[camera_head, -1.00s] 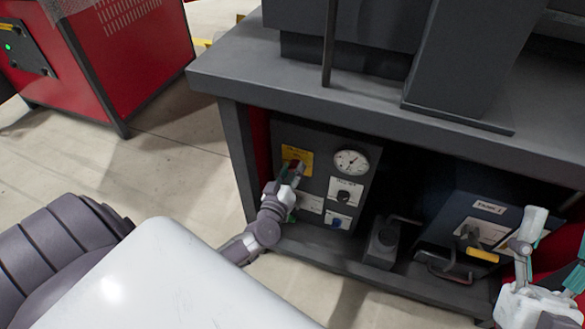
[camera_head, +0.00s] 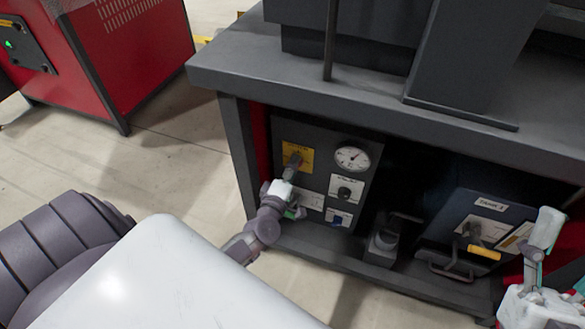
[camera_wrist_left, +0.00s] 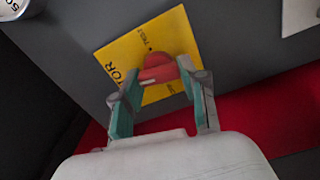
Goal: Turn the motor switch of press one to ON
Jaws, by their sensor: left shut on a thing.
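The motor switch is a red knob (camera_wrist_left: 158,72) on a yellow plate (camera_wrist_left: 122,60) in the left wrist view. Part of the word MOTOR shows on the plate; the ON and OFF marks cannot be read. The plate also shows in the head view (camera_head: 306,156), on the dark control panel under the press bench. My left gripper (camera_wrist_left: 162,88) is shut on the red knob, one finger on each side. In the head view my left gripper (camera_head: 292,170) covers the knob. My right gripper (camera_head: 560,258) is at the right edge, fingers apart, partly cut off.
To the right are a dark pedal-like block (camera_head: 384,238) and a tank (camera_head: 440,225) with a yellow-tipped handle. The bench top (camera_head: 240,78) overhangs the panel.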

